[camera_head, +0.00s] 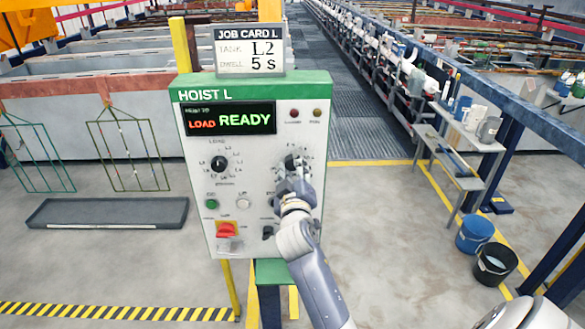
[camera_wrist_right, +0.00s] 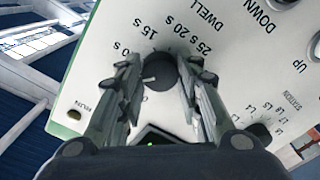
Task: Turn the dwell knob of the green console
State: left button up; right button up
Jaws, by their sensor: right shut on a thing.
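The green console (camera_head: 253,235), headed HOIST L, stands in front of me in the head view; its display reads LOAD READY. Its dwell knob (camera_wrist_right: 160,71) is black with a white pointer line and sits inside a ring of seconds marks in the right wrist view. My right gripper (camera_wrist_right: 158,75) is shut on the dwell knob, a finger on each side. In the head view, my right gripper (camera_head: 293,170) covers most of the knob. My left gripper is not in view.
A red switch (camera_head: 227,230) and small buttons sit lower on the panel. A grey tray (camera_head: 107,213) is on the floor at left; a blue bucket (camera_head: 474,233) and a black bucket (camera_head: 495,263) stand at right.

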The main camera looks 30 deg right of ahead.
jog(key=shift+d+r, duration=0.1)
jog(key=shift+r, duration=0.05)
jog(key=o, duration=0.9)
jog(key=shift+o, duration=0.9)
jog(key=shift+w+d+f, duration=0.2)
jog(key=shift+f, duration=0.1)
jog(key=shift+s+a, duration=0.2)
jog(key=v, duration=0.7)
